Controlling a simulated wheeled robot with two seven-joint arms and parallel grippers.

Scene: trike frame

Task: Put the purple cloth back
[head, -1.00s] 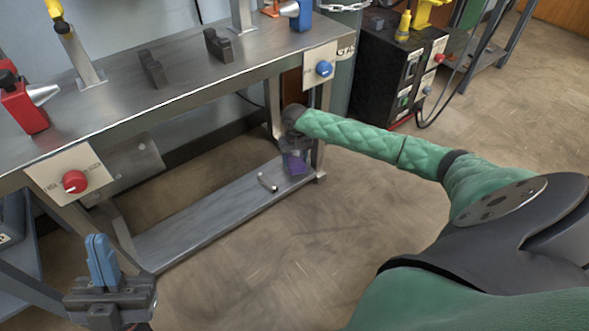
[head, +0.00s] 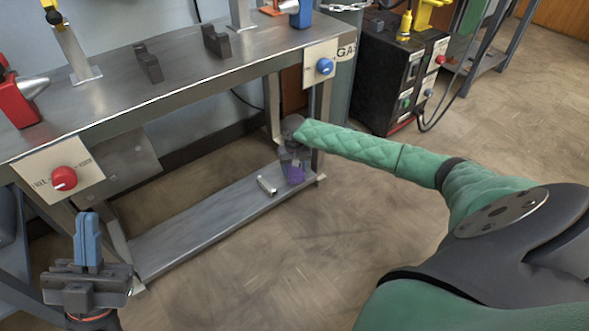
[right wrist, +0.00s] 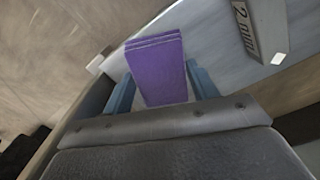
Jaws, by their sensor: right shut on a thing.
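The purple cloth (head: 296,174) is a folded block held in my right gripper (head: 294,160), low at the right end of the bench's bottom shelf. In the right wrist view, the cloth (right wrist: 158,70) stands out between the blue fingers of my right gripper (right wrist: 163,88), which is shut on it. Whether the cloth touches the shelf, I cannot tell. My left gripper (head: 87,238) is at the lower left of the head view, its blue fingers together and nothing visible between them.
The bottom shelf (head: 205,222) is mostly bare, with a small metal piece (head: 267,185) near the cloth. The bench top (head: 190,88) overhangs it, with a leg beside my right gripper. A "2 mm" label (right wrist: 246,30) shows in the wrist view. A black machine (head: 400,75) stands to the right.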

